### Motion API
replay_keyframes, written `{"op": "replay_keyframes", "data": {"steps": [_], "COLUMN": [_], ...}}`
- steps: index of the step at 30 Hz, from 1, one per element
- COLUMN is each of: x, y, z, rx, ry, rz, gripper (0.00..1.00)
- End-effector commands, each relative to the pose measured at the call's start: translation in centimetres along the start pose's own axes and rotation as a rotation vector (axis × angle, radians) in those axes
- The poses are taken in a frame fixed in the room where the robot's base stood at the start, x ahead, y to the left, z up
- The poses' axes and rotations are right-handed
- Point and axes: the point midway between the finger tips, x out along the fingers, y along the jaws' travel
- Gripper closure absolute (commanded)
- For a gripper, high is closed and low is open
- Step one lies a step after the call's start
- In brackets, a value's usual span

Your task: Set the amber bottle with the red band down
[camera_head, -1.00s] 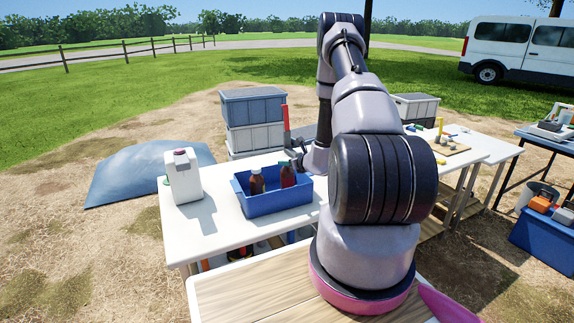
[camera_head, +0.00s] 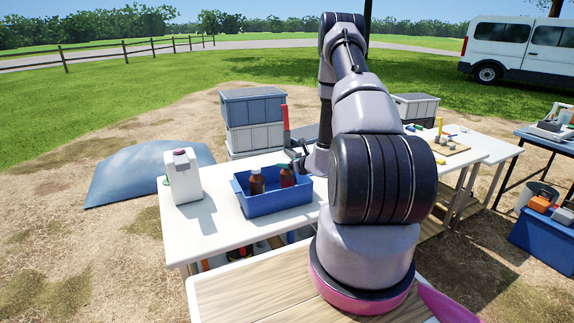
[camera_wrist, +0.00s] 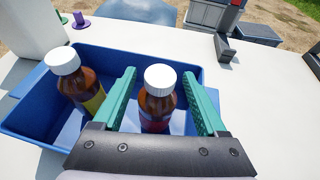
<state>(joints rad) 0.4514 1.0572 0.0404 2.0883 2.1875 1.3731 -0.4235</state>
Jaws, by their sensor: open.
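The amber bottle with the red band (camera_wrist: 157,100) has a white cap and stands upright inside the blue tray (camera_wrist: 24,130). In the head view this bottle (camera_head: 287,177) stands in the right part of the tray. My gripper (camera_wrist: 166,88) is open, with one green finger on each side of the bottle. A gap shows between the bottle and each finger. A second amber bottle (camera_wrist: 82,88), with a white cap and a yellow band, leans slightly in the picture to the left of my gripper, inside the same tray.
The blue tray (camera_head: 262,204) sits on a white table (camera_head: 212,232). A white jug (camera_head: 183,177) stands left of it. Stacked grey crates (camera_head: 252,120) stand behind the table. The table's left front is clear.

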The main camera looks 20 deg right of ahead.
Motion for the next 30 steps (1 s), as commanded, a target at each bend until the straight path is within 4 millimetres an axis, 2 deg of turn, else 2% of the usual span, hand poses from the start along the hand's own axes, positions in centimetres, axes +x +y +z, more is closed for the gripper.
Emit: {"op": "replay_keyframes", "data": {"steps": [6, 12, 16, 22, 23, 26, 29, 30], "x": [-4.8, -8.6, -10.0, -10.6, -10.6, -10.6, -11.2, -11.8], "y": [-0.1, 0.0, -0.1, 0.1, 0.3, 2.1, 5.9, 7.9], "z": [0.0, 0.0, 0.1, 0.3, 0.7, 3.7, 8.8, 11.1], "rx": [0.002, 0.002, 0.001, -0.003, -0.009, -0.058, -0.158, -0.213], "ry": [0.001, 0.001, 0.000, -0.003, -0.007, -0.038, -0.088, -0.107], "rz": [-0.003, -0.002, -0.002, 0.006, 0.014, 0.088, 0.228, 0.299], "gripper": [0.25, 0.25, 0.25, 0.25, 0.25, 0.25, 0.25, 0.25]}}
